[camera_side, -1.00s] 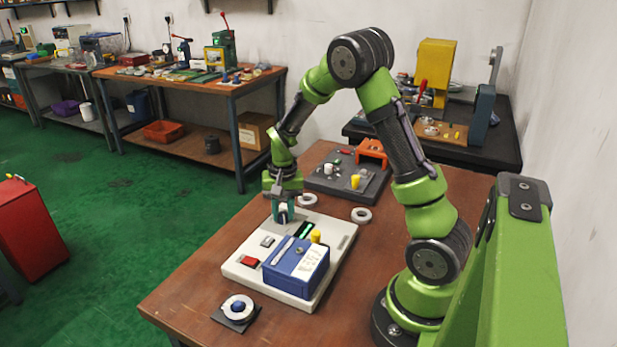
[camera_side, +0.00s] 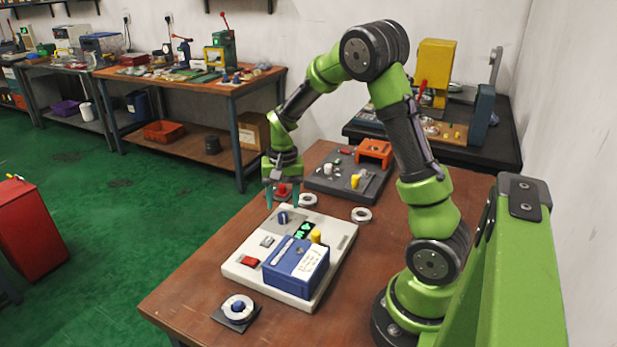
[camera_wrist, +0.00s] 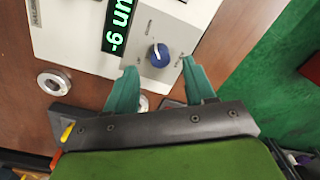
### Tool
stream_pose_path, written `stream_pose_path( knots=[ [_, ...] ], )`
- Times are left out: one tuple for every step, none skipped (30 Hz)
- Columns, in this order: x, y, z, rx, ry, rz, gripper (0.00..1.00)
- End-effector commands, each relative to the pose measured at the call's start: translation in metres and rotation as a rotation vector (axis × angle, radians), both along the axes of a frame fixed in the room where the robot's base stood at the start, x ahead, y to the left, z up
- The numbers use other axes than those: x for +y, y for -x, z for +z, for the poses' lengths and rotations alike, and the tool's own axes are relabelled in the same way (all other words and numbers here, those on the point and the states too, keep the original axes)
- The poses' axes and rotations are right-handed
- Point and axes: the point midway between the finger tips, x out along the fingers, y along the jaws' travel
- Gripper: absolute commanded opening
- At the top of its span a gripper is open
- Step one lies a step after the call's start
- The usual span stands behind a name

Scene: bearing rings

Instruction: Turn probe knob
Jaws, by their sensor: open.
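The probe knob (camera_side: 283,217) is a blue round knob with a white mark, at the far end of a white instrument panel (camera_side: 240,268). In the wrist view the knob (camera_wrist: 159,56) sits on a pale square plate with small printed labels, and its white mark points toward the top of the picture. My gripper (camera_side: 282,197) is above the knob, open and empty. In the wrist view my gripper (camera_wrist: 159,70) has its teal fingertips apart, one to each side of the knob and clear of it. A display (camera_wrist: 118,25) with lit green characters is beside the knob.
A blue box (camera_side: 295,268) and a red button (camera_side: 250,261) are on the panel. Two metal rings, one of them here (camera_side: 361,215), lie beyond it. A ring on a dark stand (camera_side: 237,308) is at the front. A grey fixture board (camera_side: 345,190) stands behind.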

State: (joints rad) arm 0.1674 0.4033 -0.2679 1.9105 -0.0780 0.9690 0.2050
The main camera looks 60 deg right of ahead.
Motion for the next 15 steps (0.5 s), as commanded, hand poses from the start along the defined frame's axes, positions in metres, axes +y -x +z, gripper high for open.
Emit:
stream_pose_path(
  knots=[
    [-0.001,-0.001,0.015,-0.007,0.002,0.0,0.54],
    [-0.001,0.0,0.022,-0.007,0.002,-0.001,0.54],
    [-0.001,0.0,0.033,-0.007,0.002,0.0,0.54],
    [-0.001,0.0,0.04,-0.007,0.001,0.0,0.54],
    [-0.001,0.0,0.048,-0.007,0.002,0.0,0.54],
    [-0.001,0.0,0.057,-0.007,0.001,0.0,0.54],
    [-0.001,0.001,0.065,-0.007,0.002,0.001,0.54],
    [-0.001,0.001,0.072,-0.007,0.002,0.001,0.54],
    [-0.002,0.002,0.081,-0.006,0.002,0.0,0.54],
    [-0.002,0.002,0.087,-0.006,0.002,0.0,0.54],
    [-0.002,0.002,0.093,-0.006,0.002,-0.001,0.54],
    [-0.002,0.002,0.1,-0.005,0.002,0.0,0.54],
    [-0.002,0.003,0.106,-0.005,0.002,-0.001,0.54],
    [-0.002,0.003,0.111,-0.005,0.002,0.0,0.54],
    [-0.002,0.003,0.116,-0.003,0.001,-0.001,0.54]
  ],
)
